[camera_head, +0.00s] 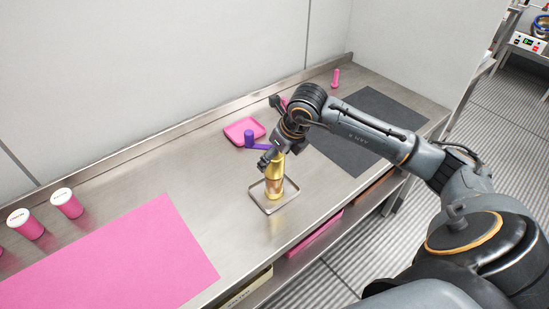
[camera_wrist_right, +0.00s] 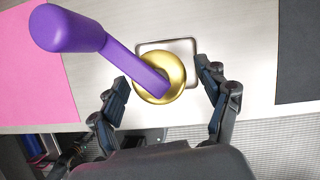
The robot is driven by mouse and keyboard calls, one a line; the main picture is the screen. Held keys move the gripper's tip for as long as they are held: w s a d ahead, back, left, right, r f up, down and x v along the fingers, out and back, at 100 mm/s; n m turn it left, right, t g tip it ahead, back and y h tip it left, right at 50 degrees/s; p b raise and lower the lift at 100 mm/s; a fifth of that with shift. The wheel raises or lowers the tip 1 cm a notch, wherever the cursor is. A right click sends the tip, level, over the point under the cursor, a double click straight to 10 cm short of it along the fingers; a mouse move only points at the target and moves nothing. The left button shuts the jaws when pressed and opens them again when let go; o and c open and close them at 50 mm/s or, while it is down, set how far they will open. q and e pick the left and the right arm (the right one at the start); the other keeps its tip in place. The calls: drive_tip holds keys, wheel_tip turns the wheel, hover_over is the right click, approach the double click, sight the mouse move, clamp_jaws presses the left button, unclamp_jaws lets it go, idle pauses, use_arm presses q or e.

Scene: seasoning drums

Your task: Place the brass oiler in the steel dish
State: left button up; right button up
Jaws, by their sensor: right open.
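The brass oiler (camera_head: 275,180) is a gold, upright body with a purple arm (camera_head: 252,138) at its top. It stands within the steel dish (camera_head: 259,204), a small shallow square tray near the counter's front edge. In the right wrist view the oiler's gold top (camera_wrist_right: 147,78) lies over the dish (camera_wrist_right: 194,45), with the purple arm reaching to the upper left. My right gripper (camera_head: 273,158) is at the oiler's upper part. Its fingers are open, one on each side of the oiler, and look apart from it (camera_wrist_right: 166,90). My left gripper is not in view.
A pink square tray (camera_head: 244,131) lies behind the dish. The wall bounds the back.

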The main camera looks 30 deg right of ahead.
drive_tip(key=a+b+v, duration=0.1)
drive_tip(key=v, duration=0.9)
drive_tip(key=shift+s+d+r+b, duration=0.25)
drive_tip(key=shift+d+r+b, duration=0.15)
drive_tip(key=shift+d, duration=0.1)
